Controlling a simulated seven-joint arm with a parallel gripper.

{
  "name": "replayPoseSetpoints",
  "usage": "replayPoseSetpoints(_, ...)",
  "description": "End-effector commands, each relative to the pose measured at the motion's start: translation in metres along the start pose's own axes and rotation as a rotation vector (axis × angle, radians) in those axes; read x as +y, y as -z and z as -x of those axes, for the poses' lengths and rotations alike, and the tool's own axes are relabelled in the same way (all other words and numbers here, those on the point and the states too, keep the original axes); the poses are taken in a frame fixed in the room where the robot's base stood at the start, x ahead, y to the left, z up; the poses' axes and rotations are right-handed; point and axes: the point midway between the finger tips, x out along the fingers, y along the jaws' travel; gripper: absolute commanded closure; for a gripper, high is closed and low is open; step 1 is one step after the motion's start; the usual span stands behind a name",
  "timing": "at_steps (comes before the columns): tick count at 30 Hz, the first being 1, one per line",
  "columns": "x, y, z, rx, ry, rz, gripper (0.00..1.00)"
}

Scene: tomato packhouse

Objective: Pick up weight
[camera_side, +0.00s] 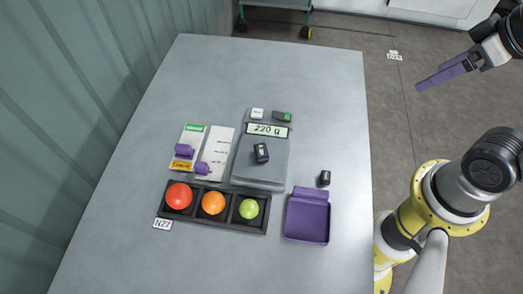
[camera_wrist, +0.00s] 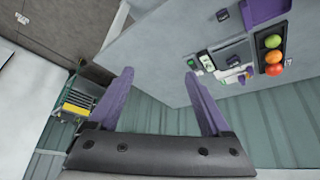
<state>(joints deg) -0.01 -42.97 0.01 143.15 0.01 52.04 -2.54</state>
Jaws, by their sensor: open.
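A small dark weight (camera_side: 261,153) sits on the pan of the grey scale (camera_side: 262,174), whose display reads 220 g. A second small dark weight (camera_side: 325,178) stands on the table above the purple tray (camera_side: 307,219); it also shows in the wrist view (camera_wrist: 222,14). My gripper (camera_side: 418,88) is off the right edge of the table in the side view, well away from both weights. Its purple fingers are apart and empty in the wrist view (camera_wrist: 158,78).
A black holder (camera_side: 236,225) carries a red tomato (camera_side: 179,196), an orange tomato (camera_side: 213,203) and a green tomato (camera_side: 249,209). Two cards with purple clips lie left of the scale. The far and near parts of the table (camera_side: 270,70) are clear.

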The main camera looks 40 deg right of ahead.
Motion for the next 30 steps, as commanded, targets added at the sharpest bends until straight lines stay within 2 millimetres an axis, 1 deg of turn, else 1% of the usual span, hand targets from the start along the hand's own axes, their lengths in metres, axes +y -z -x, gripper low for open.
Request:
replayPoseSetpoints(3,0.001,0.022,0.014,0.024,-0.001,0.085,0.18)
replayPoseSetpoints(5,-0.002,0.038,0.017,0.016,0.007,0.143,0.18)
replayPoseSetpoints(8,-0.012,0.068,0.017,-0.013,0.034,0.258,0.18)
replayPoseSetpoints(10,-0.022,0.088,0.014,-0.038,0.056,0.338,0.18)
replayPoseSetpoints(12,-0.036,0.108,0.007,-0.065,0.082,0.426,0.18)
replayPoseSetpoints(14,-0.051,0.125,-0.003,-0.096,0.107,0.504,0.18)
replayPoseSetpoints(15,-0.063,0.135,-0.010,-0.115,0.125,0.557,0.18)
replayPoseSetpoints(17,-0.083,0.149,-0.023,-0.145,0.151,0.637,0.18)
replayPoseSetpoints(18,-0.098,0.156,-0.033,-0.167,0.168,0.689,0.18)
replayPoseSetpoints(20,-0.121,0.164,-0.048,-0.200,0.193,0.765,0.18)
replayPoseSetpoints(21,-0.138,0.167,-0.059,-0.223,0.209,0.813,0.18)
replayPoseSetpoints(23,-0.163,0.169,-0.076,-0.256,0.231,0.881,0.18)
replayPoseSetpoints(24,-0.180,0.168,-0.088,-0.279,0.244,0.921,0.18)
replayPoseSetpoints(27,-0.216,0.158,-0.113,-0.333,0.268,1.000,0.18)
replayPoseSetpoints(30,-0.241,0.143,-0.132,-0.379,0.283,1.058,0.18)
